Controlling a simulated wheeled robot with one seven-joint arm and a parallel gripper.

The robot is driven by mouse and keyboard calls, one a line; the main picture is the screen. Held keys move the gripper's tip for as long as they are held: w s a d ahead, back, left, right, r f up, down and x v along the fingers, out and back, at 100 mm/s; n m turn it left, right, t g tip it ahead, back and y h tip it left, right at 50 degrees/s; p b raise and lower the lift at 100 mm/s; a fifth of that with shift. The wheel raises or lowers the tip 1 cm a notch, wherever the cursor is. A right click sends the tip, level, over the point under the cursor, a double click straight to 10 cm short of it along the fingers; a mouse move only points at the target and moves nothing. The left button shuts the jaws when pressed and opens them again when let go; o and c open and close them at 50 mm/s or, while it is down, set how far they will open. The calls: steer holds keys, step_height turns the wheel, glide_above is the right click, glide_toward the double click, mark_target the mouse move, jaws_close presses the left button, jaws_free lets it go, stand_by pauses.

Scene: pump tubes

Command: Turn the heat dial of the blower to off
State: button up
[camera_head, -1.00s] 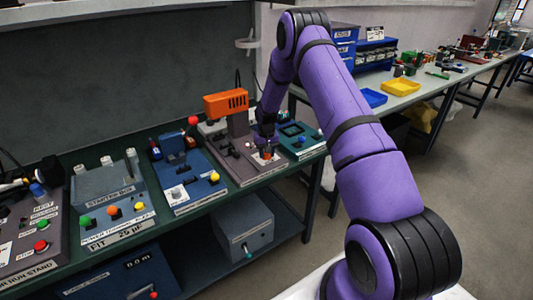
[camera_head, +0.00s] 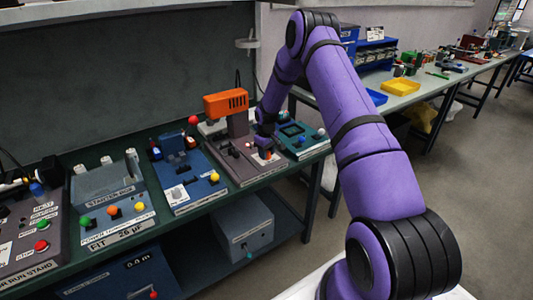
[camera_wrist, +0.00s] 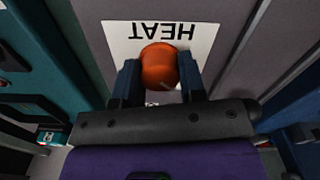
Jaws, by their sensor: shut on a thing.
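The heat dial (camera_wrist: 159,62) is a round orange knob in the wrist view, on a white label (camera_wrist: 203,38) that reads HEAT upside down. My gripper (camera_wrist: 159,75) has one finger on each side of the dial and is shut on it. The blower (camera_head: 226,103), with an orange slotted head on a grey base, stands on the bench in the head view. My gripper (camera_head: 264,147) is low over the near right part of that base. The dial's pointer and the marks near it cannot be read, and the fingers hide part of the label.
A teal panel (camera_head: 302,146) stands close on the right of the blower base, and a blue unit (camera_head: 187,190) on the left. A starter box (camera_head: 112,185) with coloured buttons is farther left. A grey box (camera_head: 243,222) sits on the shelf below.

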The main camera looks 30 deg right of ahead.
stand_by(0.3)
steer(key=o, duration=0.9)
step_height(320, 180, up, 11)
steer(key=shift+f, duration=0.1)
stand_by(0.4)
